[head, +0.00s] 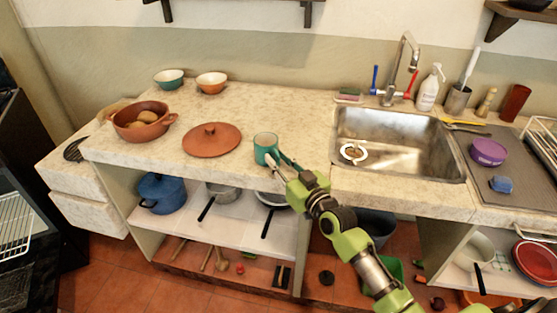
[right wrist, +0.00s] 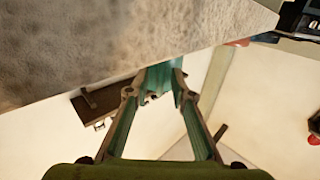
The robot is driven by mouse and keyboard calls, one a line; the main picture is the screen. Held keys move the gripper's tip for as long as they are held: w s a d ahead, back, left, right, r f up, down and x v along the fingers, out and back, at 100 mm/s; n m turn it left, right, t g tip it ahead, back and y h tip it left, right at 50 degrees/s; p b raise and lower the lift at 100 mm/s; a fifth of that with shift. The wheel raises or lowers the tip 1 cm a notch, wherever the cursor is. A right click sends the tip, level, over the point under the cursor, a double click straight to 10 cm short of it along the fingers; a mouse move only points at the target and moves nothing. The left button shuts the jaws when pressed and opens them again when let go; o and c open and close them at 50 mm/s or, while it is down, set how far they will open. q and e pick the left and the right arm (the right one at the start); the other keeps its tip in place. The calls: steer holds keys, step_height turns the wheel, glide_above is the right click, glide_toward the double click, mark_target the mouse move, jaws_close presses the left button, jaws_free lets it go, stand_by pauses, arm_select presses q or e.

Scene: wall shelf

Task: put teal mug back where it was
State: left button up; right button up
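The teal mug (head: 264,145) is upright at the front edge of the counter in the head view, right of the terracotta lid. My right gripper (head: 277,159) reaches it from the front right, with its fingers at the mug's near side. In the right wrist view, a teal piece of the mug (right wrist: 158,77) shows between the fingertips (right wrist: 161,88), which close in on it. I cannot tell whether the mug's base touches the counter (head: 310,120). My left gripper is not in view.
A terracotta lid (head: 212,139) and a pot (head: 142,121) stand to the left. Two bowls, teal (head: 169,79) and orange (head: 211,83), sit at the back. The sink (head: 395,145) is to the right. The counter behind the mug is clear.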

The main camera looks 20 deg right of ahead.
steer(key=shift+r, duration=0.2)
steer(key=shift+s+f, duration=0.15)
steer(key=shift+s, duration=0.15)
steer(key=s+d, duration=0.2)
steer(key=s, duration=0.9)
steer(key=shift+s+b, duration=0.15)
steer(key=shift+b, duration=0.2)
